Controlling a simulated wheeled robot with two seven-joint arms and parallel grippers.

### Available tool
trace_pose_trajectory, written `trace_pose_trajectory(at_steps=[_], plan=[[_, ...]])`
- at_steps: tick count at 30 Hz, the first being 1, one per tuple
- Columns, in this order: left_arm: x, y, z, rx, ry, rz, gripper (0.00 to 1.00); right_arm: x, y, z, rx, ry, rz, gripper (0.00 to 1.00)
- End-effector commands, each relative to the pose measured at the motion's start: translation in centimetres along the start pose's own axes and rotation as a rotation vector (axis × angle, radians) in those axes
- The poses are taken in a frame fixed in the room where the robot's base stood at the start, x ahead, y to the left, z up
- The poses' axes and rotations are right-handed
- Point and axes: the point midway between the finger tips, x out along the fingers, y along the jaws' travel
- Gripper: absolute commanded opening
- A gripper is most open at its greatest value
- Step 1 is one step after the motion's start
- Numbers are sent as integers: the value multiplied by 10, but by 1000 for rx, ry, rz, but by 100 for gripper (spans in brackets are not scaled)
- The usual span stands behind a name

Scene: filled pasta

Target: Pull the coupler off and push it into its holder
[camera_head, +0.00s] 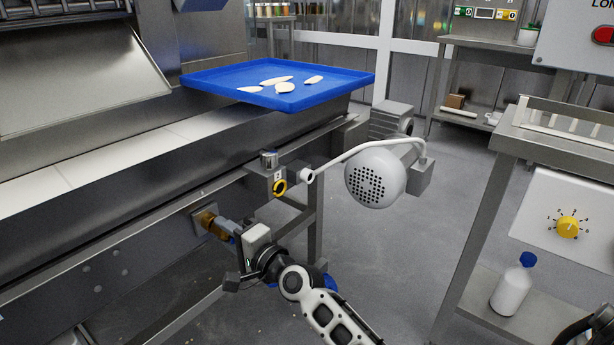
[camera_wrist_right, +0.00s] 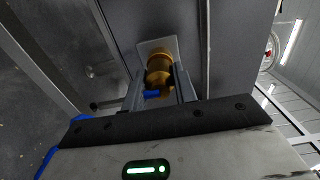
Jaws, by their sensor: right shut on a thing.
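A brass coupler (camera_head: 208,221) sits at a square metal plate on the machine's side in the head view. My right gripper (camera_head: 222,229) reaches it from the lower right and is shut on it. In the right wrist view the two fingers of the gripper (camera_wrist_right: 160,85) flank the brass coupler (camera_wrist_right: 159,62), which stands against the pale plate (camera_wrist_right: 153,45). A small blue part (camera_wrist_right: 152,94) shows between the fingers. A yellow ring (camera_head: 280,188) on a grey block right of the coupler may be the holder; I cannot tell. My left gripper is out of view.
A round perforated white head (camera_head: 375,177) on a bent arm hangs right of the yellow ring. A blue tray (camera_head: 310,98) with several pale pieces is above. A steel bench with a white bottle (camera_head: 512,287) stands at right. Open floor lies between.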

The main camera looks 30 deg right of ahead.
Motion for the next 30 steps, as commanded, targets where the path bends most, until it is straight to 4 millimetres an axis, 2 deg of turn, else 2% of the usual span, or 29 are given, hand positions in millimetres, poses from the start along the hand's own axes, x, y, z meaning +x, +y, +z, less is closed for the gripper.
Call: trace_pose_trajectory(at_steps=[30], plan=[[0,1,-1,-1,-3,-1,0,-9,-1,0,-1,0,-1,1]])
